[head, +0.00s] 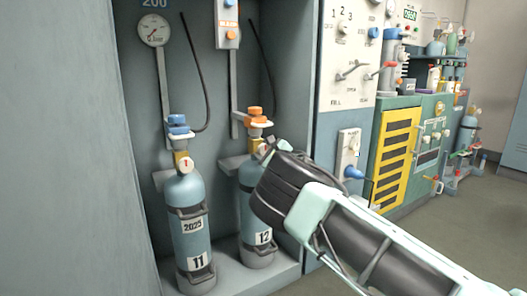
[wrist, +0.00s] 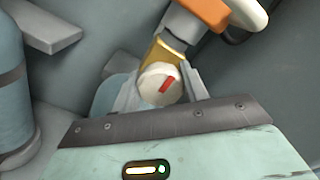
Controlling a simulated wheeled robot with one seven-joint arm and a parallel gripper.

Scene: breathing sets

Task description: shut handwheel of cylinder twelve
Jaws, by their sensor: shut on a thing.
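Cylinder twelve (head: 256,215) is a blue-grey bottle labelled 12, upright in the right bay of the open cabinet. Its handwheel, a round white knob with a red bar (wrist: 158,83), sits on the front of a brass valve body (wrist: 166,52) in the wrist view. The red bar is tilted, running from lower left to upper right. My gripper (head: 268,150) reaches in from the right and covers the valve in the head view. In the wrist view its grey fingers (wrist: 159,92) flank the knob on both sides, shut on it. The orange fitting (wrist: 203,12) is above the valve.
Cylinder eleven (head: 190,215) stands close on the left, with a blue cap (head: 178,124) and its own white knob (head: 187,164). A grey bracket (wrist: 45,28) and the cabinet walls are close by. A lever panel (head: 350,155) is right of the bay.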

